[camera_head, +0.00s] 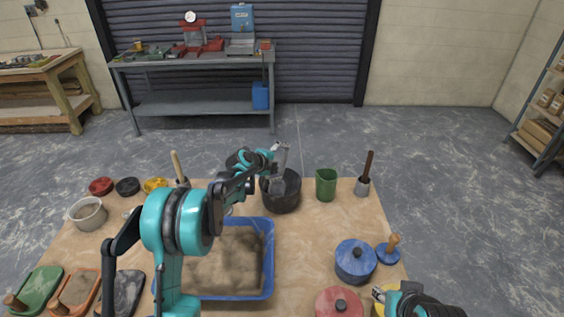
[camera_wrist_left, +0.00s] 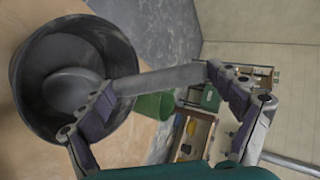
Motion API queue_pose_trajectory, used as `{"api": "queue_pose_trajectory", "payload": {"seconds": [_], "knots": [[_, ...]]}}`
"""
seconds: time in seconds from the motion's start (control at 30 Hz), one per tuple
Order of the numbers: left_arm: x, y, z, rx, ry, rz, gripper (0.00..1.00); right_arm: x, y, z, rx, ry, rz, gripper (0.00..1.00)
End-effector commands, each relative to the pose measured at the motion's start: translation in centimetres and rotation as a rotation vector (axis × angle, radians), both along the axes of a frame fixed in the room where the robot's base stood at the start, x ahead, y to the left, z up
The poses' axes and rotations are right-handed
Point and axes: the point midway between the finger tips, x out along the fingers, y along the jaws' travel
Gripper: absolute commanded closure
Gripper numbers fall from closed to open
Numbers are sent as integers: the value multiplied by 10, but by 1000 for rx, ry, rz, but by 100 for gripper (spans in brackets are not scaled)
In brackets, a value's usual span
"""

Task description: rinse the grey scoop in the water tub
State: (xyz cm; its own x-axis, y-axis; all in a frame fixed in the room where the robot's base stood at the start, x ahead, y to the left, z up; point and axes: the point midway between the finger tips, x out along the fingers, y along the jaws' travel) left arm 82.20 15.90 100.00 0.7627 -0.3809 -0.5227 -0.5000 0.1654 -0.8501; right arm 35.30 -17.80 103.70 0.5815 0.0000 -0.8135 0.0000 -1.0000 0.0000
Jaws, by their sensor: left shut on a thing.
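A black tub (camera_head: 283,205) stands at the back edge of the wooden table. My left gripper (camera_head: 279,162) is above it, shut on the grey scoop (camera_head: 278,184), whose lower part hangs at the tub's mouth. In the left wrist view the fingers (camera_wrist_left: 163,82) close on a grey bar-like part of the scoop (camera_wrist_left: 160,80). The dark tub (camera_wrist_left: 122,60) shows at left with a smooth grey oval inside; I cannot tell whether that is water or the scoop's bowl. My right gripper (camera_head: 381,294) is low at the right; its jaws are too small to read.
A green cup (camera_head: 326,186) and a grey holder with a dark handle (camera_head: 363,187) stand right of the tub. A blue tray of mortar (camera_head: 268,255) lies in front. A blue lidded pot (camera_head: 355,264) and a red lid (camera_head: 339,303) are at front right.

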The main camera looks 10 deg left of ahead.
Motion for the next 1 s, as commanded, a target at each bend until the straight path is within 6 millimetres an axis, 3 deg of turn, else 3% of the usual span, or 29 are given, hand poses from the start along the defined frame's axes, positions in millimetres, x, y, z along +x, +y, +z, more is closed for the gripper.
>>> {"api": "queue_pose_trajectory", "payload": {"seconds": [0.2,0.67,1.0], "knots": [[0,0,-12,0,0,0,69,0,0,-10,0,0,0,60],[0,0,9,0,0,0,69,0,0,4,0,0,0,60],[0,0,-10,0,0,0,69,0,0,-11,0,0,0,60]]}}
